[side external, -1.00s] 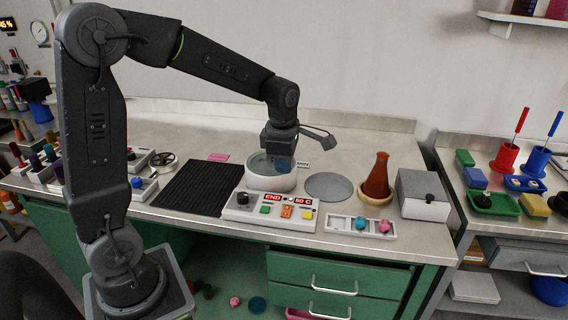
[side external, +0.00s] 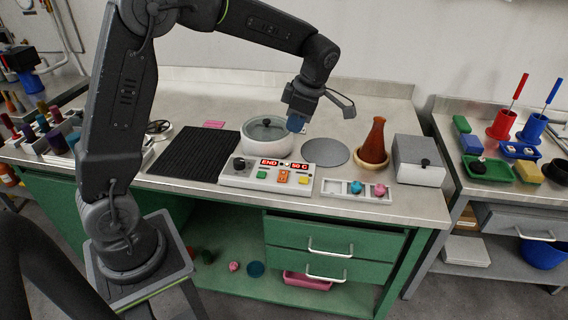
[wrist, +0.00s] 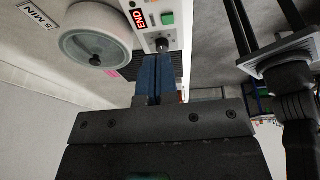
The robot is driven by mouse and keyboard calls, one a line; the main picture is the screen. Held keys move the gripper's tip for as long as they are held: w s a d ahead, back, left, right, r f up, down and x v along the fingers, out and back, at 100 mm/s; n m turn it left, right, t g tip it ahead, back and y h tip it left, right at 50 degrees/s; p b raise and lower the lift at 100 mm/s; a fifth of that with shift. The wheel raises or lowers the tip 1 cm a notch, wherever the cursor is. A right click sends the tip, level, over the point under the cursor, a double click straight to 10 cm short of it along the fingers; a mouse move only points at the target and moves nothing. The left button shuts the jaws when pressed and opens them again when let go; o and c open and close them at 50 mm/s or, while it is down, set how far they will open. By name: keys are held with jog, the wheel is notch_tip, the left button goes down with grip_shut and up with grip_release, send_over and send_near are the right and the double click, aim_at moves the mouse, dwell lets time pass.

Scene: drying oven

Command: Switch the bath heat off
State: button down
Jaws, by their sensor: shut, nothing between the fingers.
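The control panel (side external: 268,187) is a white box at the front of the bench. It has a black knob (side external: 239,164), a red display reading END and 50 C (side external: 284,164), a green button (side external: 262,174), an orange switch (side external: 283,177) and a yellow button (side external: 303,179). The round white bath (side external: 250,145) with a clear lid stands behind it. My gripper (side external: 295,124) has blue fingers, shut and empty, above the bath's right side. In the wrist view the closed fingertips (wrist: 151,58) appear just below the black knob (wrist: 161,44); contact cannot be told. The orange switch is hidden there.
A black ribbed mat (side external: 195,158) lies left of the bath. A grey disc (side external: 325,152), a brown flask (side external: 374,140), a grey box (side external: 418,165) and a white tray with colored pieces (side external: 341,187) are to the right.

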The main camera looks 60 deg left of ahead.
aim_at(281, 172)
jog(key=x, duration=1.3)
jog(key=shift+w+d+f, duration=0.15)
jog(key=shift+w+d, duration=0.05)
jog(key=shift+w, duration=0.15)
jog(key=shift+w+f, duration=0.1)
jog(key=shift+f, duration=0.35)
